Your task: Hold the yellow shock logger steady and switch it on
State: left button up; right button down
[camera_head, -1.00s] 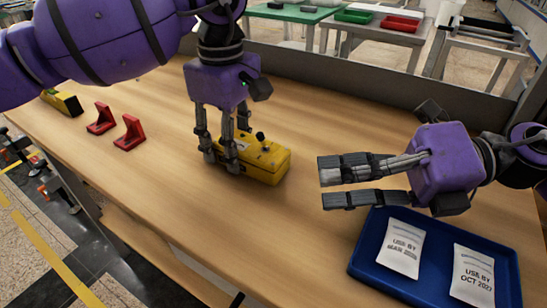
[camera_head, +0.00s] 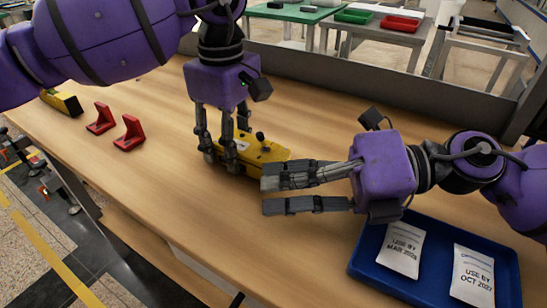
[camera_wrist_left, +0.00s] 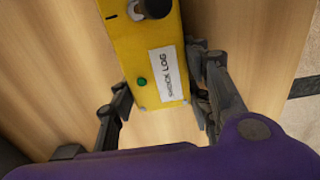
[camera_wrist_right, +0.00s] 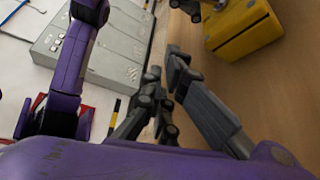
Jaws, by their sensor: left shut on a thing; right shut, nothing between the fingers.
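The yellow shock logger (camera_head: 263,151) lies on the wooden bench, its right end partly hidden behind my right fingers. My left gripper (camera_head: 220,160) is shut on its left end from above. In the left wrist view the logger (camera_wrist_left: 133,45) sits between the fingers, showing a "SHOCK LOG" label (camera_wrist_left: 167,74), a green round button or lamp (camera_wrist_left: 141,82) and a dark knob (camera_wrist_left: 154,7). My right gripper (camera_head: 268,195) is shut and empty, its fingers pointing left just in front of the logger. The right wrist view shows the logger (camera_wrist_right: 240,28) beyond these fingers.
A blue tray (camera_head: 365,272) with two white labelled packets lies at the front right, under my right arm. Two red brackets (camera_head: 128,134) and another yellow-and-black object (camera_head: 63,102) stand on the left of the bench. The front middle of the bench is clear.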

aim_at(262, 141)
jog(key=shift+x, duration=1.1)
jog(key=w, duration=0.1)
jog(key=w+d+r, duration=0.1)
jog(key=shift+w+r, duration=0.1)
jog(key=shift+w, duration=0.3)
jog(key=shift+w+d+r, duration=0.15)
jog(key=shift+w+d, duration=0.05)
jog(key=shift+w, duration=0.1)
